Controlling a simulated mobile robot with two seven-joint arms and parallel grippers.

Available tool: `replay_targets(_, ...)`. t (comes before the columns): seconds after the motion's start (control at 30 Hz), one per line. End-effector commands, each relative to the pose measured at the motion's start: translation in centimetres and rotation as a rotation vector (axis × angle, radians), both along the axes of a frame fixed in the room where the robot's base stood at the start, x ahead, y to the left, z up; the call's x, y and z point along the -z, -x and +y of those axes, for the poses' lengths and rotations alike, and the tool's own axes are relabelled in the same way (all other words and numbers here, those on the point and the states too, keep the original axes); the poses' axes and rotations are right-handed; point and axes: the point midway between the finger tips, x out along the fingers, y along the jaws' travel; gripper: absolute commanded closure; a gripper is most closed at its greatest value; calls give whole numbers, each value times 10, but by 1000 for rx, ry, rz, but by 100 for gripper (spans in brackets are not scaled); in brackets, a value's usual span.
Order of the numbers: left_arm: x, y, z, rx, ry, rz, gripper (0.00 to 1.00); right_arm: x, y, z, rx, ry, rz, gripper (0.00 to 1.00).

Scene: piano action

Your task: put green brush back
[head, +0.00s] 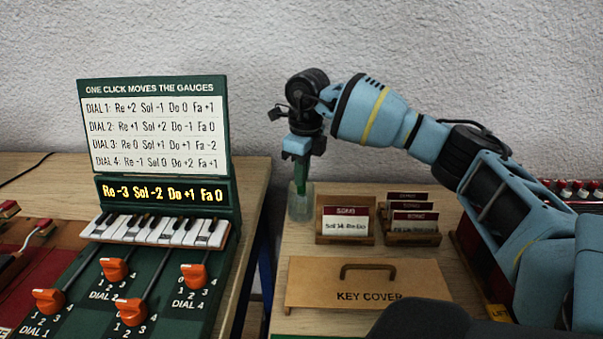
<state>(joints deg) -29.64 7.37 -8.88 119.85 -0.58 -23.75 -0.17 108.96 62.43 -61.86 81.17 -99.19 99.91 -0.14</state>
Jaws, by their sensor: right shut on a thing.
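My right gripper (299,158) points down over a clear jar (299,208) at the left edge of the right-hand table. It is shut on the green brush (300,178). The brush hangs upright below the fingers, and its lower part shows at the jar's mouth, seemingly inside it. Whether it touches the jar's bottom cannot be told. My left gripper is not in view.
Song card holders (346,238) stand just right of the jar, with more cards (413,238) beside them. A wooden key cover (355,285) lies in front. A green dial panel with a sign (155,84) and small keyboard (160,230) stands left, across a gap.

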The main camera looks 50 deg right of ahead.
Motion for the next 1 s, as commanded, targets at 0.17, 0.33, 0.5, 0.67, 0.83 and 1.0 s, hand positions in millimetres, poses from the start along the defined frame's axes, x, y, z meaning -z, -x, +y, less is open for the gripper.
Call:
replay_targets(0.17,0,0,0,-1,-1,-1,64,-1,0,0,0,0,-1,100)
replay_targets(0.33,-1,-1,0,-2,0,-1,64,2,0,0,-1,0,0,100)
replay_targets(0.5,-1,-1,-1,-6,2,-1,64,2,0,0,-1,0,-1,69)
replay_targets(0.67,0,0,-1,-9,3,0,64,2,0,0,-1,0,-1,68)
replay_targets(0.83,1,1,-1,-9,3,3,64,1,0,0,-1,0,-1,68)
replay_targets(1.0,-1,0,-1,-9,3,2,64,-17,0,0,-1,-1,-4,68)
